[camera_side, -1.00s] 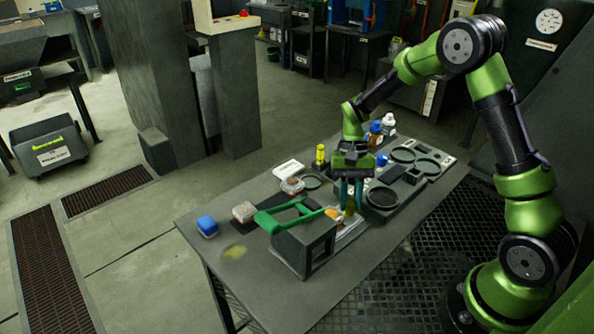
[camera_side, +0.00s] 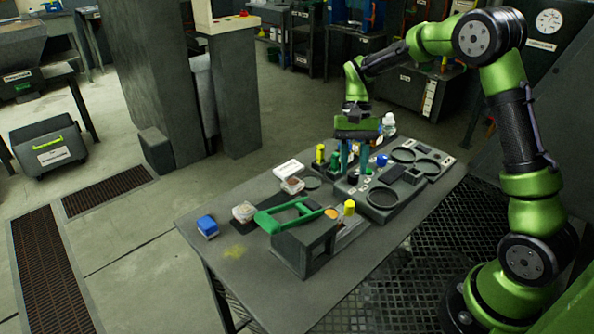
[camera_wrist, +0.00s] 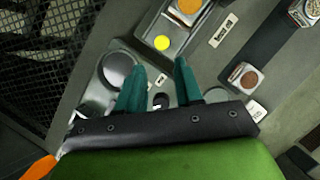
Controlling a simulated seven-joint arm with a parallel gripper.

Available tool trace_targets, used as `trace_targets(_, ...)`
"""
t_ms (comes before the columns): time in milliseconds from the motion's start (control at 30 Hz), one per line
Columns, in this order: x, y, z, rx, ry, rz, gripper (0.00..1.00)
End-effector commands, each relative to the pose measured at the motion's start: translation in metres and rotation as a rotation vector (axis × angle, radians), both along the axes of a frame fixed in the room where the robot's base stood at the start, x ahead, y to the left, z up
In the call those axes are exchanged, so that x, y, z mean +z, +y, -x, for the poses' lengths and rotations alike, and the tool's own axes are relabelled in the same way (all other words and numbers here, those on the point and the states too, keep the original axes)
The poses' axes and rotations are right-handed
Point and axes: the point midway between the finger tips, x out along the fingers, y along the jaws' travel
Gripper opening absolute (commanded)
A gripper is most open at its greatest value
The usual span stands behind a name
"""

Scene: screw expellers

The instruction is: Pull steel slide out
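The steel slide (camera_side: 352,224) is a pale flat strip running out from the grey press box (camera_side: 305,247) with the green lever (camera_side: 290,212). A yellow knob (camera_side: 349,207) stands upright on its outer part. An orange disc (camera_side: 331,214) lies nearer the box. In the wrist view the slide (camera_wrist: 174,44) lies beyond my fingertips, with the yellow knob (camera_wrist: 162,43) and part of the orange disc (camera_wrist: 187,8). My gripper (camera_side: 355,172) is open, its teal fingers apart, behind the knob and clear of it. It shows in the wrist view too (camera_wrist: 160,68).
A grey tray with round recesses (camera_side: 383,214) lies right of my gripper. Bottles, a yellow-topped one (camera_side: 320,154) among them, stand near the fingers. Small jars (camera_side: 244,211) and a blue-lidded tub (camera_side: 207,226) sit left.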

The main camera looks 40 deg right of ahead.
Motion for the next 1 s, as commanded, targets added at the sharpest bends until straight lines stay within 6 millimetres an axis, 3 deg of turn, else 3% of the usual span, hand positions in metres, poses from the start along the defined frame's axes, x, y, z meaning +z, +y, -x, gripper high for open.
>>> trace_targets(200,0.047,-0.015,-0.014,-0.002,-0.005,0.002,0.35)
trace_targets(400,0.071,-0.022,-0.021,-0.001,-0.003,0.003,0.35)
trace_targets(833,0.078,-0.024,-0.023,-0.001,0.000,0.003,0.35)
trace_targets(1000,0.068,-0.029,-0.025,0.014,-0.026,0.029,0.35)
